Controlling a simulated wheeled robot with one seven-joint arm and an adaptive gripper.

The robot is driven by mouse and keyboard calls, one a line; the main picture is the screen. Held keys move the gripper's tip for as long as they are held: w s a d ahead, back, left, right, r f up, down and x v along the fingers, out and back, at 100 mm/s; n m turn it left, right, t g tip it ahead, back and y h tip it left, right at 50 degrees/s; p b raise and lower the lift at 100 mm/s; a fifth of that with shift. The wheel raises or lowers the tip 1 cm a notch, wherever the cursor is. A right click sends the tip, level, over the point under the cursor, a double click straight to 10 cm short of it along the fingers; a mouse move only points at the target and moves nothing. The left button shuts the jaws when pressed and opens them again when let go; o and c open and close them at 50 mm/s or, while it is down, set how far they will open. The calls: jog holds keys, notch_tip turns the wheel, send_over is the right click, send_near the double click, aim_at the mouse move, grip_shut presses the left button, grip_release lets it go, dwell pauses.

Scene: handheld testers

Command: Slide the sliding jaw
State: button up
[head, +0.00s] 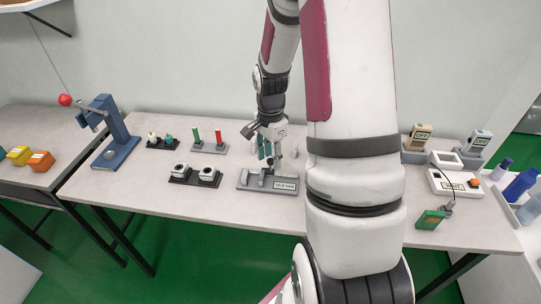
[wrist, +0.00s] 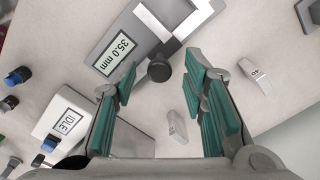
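The grey measuring device (head: 255,184) stands near the front edge of the table, below my gripper (head: 265,150) in the head view. In the wrist view the device (wrist: 125,25) has a display reading 35.0 mm and pale jaws. The sliding jaw (wrist: 153,22) appears to be the pale piece beside the display, with a black round knob (wrist: 158,71) at its lower end. My gripper (wrist: 160,72) is open, with teal finger pads on either side of the knob in the picture. The wrist view does not show clear contact or the height gap.
Two loose pale blocks, one marked 40 (wrist: 256,75) and one partly beneath the fingers (wrist: 177,126), lie near the device. A white box reading IDLE (wrist: 65,122) lies at left. In the head view, a dark tray (head: 195,178) and a blue press (head: 117,135) stand left.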

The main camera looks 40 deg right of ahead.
aim_at(270, 160)
notch_tip(270, 160, up, 12)
dwell(0.6)
dwell(0.4)
jog(key=s+a+r+n+t+p, duration=0.1)
jog(key=s+a+r+n+p, duration=0.15)
jog(key=a+r+n, duration=0.4)
jog(key=s+a+r+n+t+p, duration=0.1)
jog(key=s+a+r+n+p, duration=0.1)
jog(key=s+a+r+n, duration=0.4)
jog(key=s+a+r+n+t+p, duration=0.2)
jog(key=s+a+r+n, duration=0.4)
jog(key=s+a, duration=0.3)
jog(key=shift+s+a+r+n, duration=0.2)
jog(key=shift+s+n, duration=0.25)
jog(key=shift+s, duration=0.8)
jog(key=shift+d, duration=0.1)
